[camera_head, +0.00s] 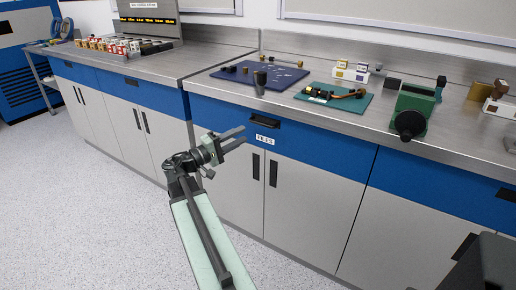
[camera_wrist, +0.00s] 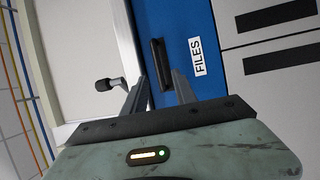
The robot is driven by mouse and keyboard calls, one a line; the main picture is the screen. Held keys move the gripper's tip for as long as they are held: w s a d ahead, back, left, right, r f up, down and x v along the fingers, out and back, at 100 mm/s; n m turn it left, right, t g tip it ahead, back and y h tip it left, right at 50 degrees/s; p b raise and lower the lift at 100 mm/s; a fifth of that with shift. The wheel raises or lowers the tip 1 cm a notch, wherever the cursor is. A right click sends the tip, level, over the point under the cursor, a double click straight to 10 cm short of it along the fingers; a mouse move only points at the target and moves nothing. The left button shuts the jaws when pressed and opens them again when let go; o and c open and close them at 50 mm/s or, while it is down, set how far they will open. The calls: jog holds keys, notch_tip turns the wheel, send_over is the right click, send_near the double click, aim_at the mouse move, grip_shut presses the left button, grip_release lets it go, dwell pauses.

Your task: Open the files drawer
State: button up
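The files drawer (camera_head: 225,109) is a blue drawer front under the steel counter, flush with its neighbours and shut. A white FILES label (camera_head: 264,139) sits below its dark handle (camera_head: 264,123). In the wrist view the blue front (camera_wrist: 215,75), the handle (camera_wrist: 160,62) and the label (camera_wrist: 197,57) appear turned sideways. My gripper (camera_head: 244,135) is open and empty, in front of the drawer and pointing at it. In the wrist view its fingertips (camera_wrist: 160,76) lie to either side of the handle's near end; whether they touch it I cannot tell.
Grey cupboard doors (camera_head: 238,180) with dark handles are below the drawer. On the counter stand a dark cylinder (camera_head: 260,82), a blue mat (camera_head: 285,78), a green mat (camera_head: 312,97) with parts, and a green device (camera_head: 415,108). The speckled floor (camera_head: 100,210) at left is clear.

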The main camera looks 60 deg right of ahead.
aim_at(257, 126)
jog(key=p+x, duration=0.1)
jog(key=x, duration=0.7)
jog(key=shift+r+p, duration=0.15)
jog(key=shift+p, duration=0.2)
grip_shut()
dwell(1.1)
